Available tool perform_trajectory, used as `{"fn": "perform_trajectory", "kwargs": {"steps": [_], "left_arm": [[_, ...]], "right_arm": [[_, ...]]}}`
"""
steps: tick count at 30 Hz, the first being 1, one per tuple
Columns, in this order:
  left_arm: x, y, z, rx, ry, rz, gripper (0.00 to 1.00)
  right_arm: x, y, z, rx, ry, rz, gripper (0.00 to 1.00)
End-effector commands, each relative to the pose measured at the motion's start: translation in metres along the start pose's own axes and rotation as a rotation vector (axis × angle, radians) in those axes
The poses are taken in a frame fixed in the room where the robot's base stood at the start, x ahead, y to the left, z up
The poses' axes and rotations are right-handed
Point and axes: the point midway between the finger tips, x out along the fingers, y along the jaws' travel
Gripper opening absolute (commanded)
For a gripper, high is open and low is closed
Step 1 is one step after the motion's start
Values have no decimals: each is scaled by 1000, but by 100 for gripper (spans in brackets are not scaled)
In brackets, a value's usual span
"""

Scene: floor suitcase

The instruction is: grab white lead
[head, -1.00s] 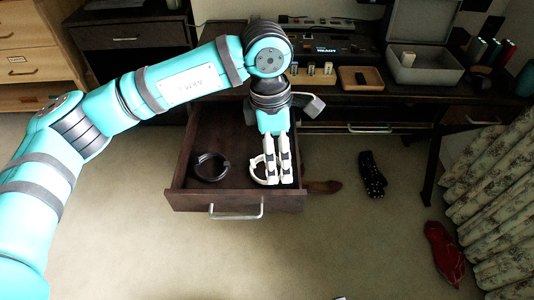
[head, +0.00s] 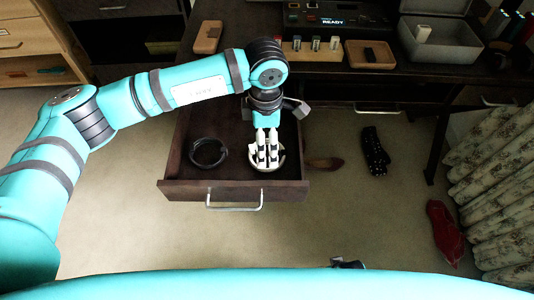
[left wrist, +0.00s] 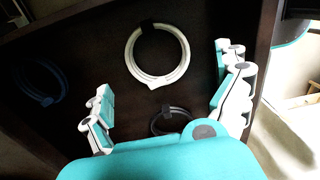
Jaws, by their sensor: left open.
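The white lead (head: 266,171) is a coiled ring lying in the open drawer, on the right side toward the drawer front. It shows whole in the left wrist view (left wrist: 134,50), with a dark tie at its top. My left gripper (head: 267,158) points down over the coil and hides part of it. In the left wrist view its fingers (left wrist: 165,100) are spread wide and empty, with the white coil beyond them, between their tips. I cannot tell how high the fingers are above it.
A black coil (head: 208,153) lies left of the white one in the drawer (head: 187,190). The left wrist view shows another dark coil (left wrist: 170,119) close to the white one. The desk above holds boxes and devices. Shoes (head: 375,152) lie on the floor to the right.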

Motion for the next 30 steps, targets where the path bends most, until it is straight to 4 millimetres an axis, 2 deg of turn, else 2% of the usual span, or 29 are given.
{"fn": "perform_trajectory", "kwargs": {"steps": [8,16,24,30], "left_arm": [[17,0,1,1,0,-1,100],[55,3,2,1,1,-2,100],[60,3,3,1,0,1,100],[60,3,3,1,0,1,74]], "right_arm": [[0,0,0,0,-1,1,47],[-1,1,0,1,-4,1,47],[-6,1,-7,1,7,1,47],[-5,1,-5,1,3,1,47]]}}
